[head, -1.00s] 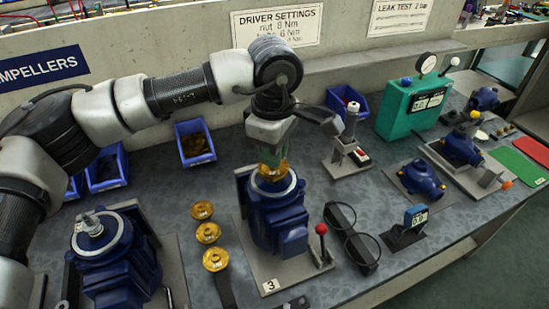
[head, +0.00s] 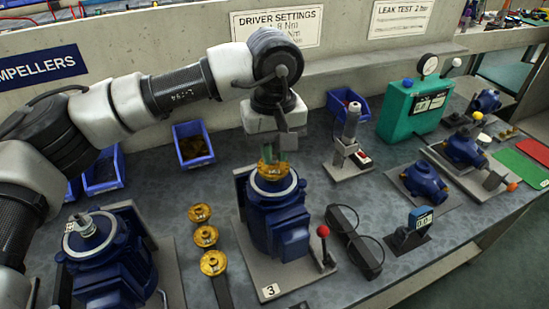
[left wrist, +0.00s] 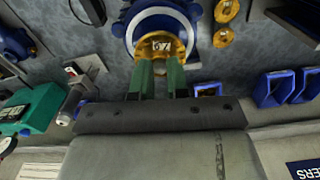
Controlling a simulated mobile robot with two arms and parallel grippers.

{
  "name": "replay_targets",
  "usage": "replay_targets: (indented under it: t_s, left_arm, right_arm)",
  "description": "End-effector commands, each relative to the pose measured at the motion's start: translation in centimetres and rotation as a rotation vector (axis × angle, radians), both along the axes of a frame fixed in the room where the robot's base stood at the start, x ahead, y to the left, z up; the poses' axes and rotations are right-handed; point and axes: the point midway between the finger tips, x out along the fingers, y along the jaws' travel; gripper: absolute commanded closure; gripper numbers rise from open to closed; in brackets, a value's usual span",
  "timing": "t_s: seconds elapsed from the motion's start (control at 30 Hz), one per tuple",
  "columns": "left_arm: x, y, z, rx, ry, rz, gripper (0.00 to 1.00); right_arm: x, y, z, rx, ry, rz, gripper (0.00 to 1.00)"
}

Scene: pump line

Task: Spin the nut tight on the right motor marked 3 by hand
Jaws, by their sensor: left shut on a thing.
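The right motor (head: 275,220), blue, stands on a grey plate with a tag marked 3 (head: 270,291). A gold impeller (head: 273,173) sits on top of it; it also shows in the left wrist view (left wrist: 160,48). My left gripper (head: 268,158) points down at the impeller's middle. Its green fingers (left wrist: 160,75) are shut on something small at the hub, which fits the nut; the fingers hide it. My right gripper is not in view.
A second blue motor (head: 105,255) stands at the left. Several gold impellers, one here (head: 205,236), lie between the motors. Blue bins (head: 193,145) and a green tester (head: 415,105) stand behind.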

Motion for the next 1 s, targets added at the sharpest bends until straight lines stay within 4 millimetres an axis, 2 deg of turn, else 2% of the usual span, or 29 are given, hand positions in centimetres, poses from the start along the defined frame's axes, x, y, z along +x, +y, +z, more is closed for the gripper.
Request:
replay_targets:
  t_s: [0.1,0.2,0.63,1.0]
  left_arm:
    - [0.04,0.04,-0.11,0.001,-0.001,-0.174,1.0]
    - [0.05,0.05,-0.06,0.001,-0.001,-0.275,1.0]
    - [0.06,0.06,-0.06,0.002,0.0,-0.371,1.0]
    - [0.09,0.05,-0.07,0.001,-0.001,-0.879,1.0]
  right_arm:
    - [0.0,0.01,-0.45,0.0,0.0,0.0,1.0]
    - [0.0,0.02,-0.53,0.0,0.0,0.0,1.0]
    - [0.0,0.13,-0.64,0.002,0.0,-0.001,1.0]
    - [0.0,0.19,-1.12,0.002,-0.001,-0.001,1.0]
